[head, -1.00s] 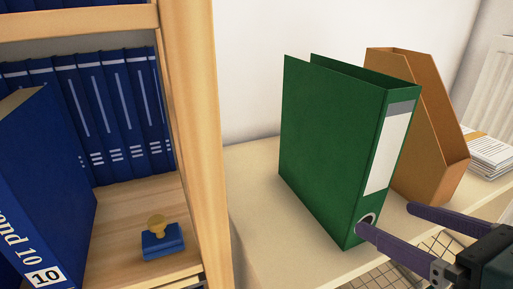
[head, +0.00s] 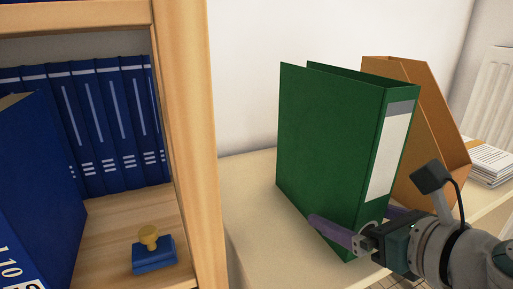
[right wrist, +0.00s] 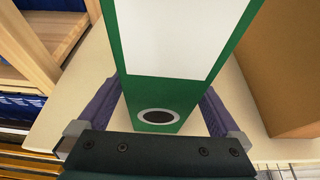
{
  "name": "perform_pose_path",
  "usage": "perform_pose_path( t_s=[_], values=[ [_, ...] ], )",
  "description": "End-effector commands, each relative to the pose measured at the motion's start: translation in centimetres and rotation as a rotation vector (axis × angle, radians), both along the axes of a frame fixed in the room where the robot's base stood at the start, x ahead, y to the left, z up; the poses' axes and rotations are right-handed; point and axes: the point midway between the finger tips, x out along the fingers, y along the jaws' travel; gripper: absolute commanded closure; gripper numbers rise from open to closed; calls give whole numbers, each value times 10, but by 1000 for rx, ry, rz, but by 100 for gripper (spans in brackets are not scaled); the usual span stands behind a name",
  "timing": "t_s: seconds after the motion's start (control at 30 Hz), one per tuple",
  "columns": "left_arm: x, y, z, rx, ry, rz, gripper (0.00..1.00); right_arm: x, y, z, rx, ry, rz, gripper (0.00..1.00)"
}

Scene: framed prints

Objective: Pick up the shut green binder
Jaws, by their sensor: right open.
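The shut green binder (head: 325,150) stands upright on the pale shelf top, its spine with a white label (head: 388,158) facing right and toward me. My right gripper (head: 350,225) is open at the lower spine, with one finger along the binder's near side and the other partly hidden behind it. In the right wrist view the binder's spine (right wrist: 152,88) with its dark finger hole lies between the two purple fingers (right wrist: 155,108), with a gap visible at the right finger. My left gripper is not in view.
A brown magazine file (head: 431,130) stands close behind the binder to the right. A stack of papers (head: 490,160) lies farther right. At left, a wooden bookcase (head: 190,150) holds blue books (head: 110,130) and a blue stamp pad with a yellow-knobbed stamp (head: 153,254). The shelf top left of the binder is clear.

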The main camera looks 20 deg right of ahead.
Motion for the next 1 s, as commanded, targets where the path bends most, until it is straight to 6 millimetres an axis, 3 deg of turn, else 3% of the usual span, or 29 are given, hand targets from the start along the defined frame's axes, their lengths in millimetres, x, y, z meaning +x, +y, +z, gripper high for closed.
perform_pose_path(
  t_s=[0.07,0.93,1.0],
  values=[
    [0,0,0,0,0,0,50,0,0,0,0,0,0,1],
    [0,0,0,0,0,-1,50,-1,0,0,1,0,-1,99],
    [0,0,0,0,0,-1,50,-1,0,0,1,0,-1,100]
  ],
)
